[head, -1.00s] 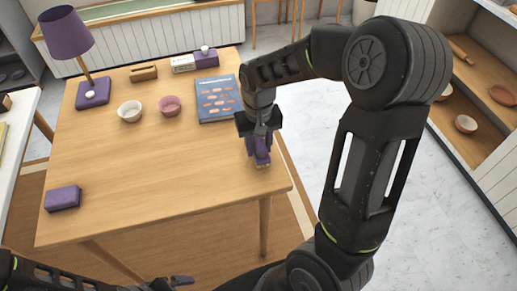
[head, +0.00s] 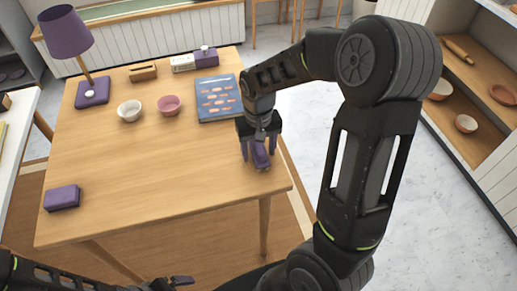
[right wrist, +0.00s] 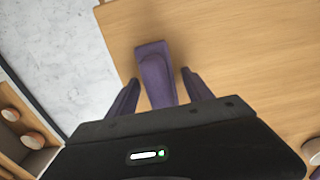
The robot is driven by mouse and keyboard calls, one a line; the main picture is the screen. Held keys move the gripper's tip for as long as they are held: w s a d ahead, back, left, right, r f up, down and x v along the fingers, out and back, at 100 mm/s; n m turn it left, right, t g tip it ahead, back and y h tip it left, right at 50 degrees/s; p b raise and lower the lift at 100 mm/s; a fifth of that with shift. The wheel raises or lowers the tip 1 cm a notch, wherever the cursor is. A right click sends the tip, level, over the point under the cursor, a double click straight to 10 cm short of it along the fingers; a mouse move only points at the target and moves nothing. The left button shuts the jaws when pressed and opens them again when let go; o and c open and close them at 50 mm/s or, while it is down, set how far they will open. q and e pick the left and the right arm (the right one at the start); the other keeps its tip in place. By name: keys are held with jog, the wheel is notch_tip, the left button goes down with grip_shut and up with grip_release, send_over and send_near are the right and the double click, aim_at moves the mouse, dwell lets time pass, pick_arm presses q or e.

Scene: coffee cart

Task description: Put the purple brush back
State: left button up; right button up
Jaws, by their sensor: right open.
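The purple brush (head: 261,156) is at the right edge of the wooden table, below my right gripper (head: 258,153). In the right wrist view the brush (right wrist: 154,72) shows between the two separated fingers of my right gripper (right wrist: 161,93), with a visible gap on each side. The gripper is open around it. The brush's lower end overlaps the tabletop; whether it stands or leans is hard to tell. My left gripper (head: 180,282) shows only partly at the bottom edge of the head view, and its jaw state is unclear.
On the wooden table (head: 150,185) are a blue book (head: 218,98), a pink bowl (head: 169,105), a white bowl (head: 129,111), a purple lamp (head: 66,33), a purple block (head: 62,198) and a purple box (head: 206,58). The table's middle is clear. Shelves (head: 470,85) stand at right.

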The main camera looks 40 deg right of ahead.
jog(key=shift+r, duration=0.1)
notch_tip(320, 180, up, 12)
jog(key=shift+r+p, duration=0.1)
jog(key=shift+p, duration=0.25)
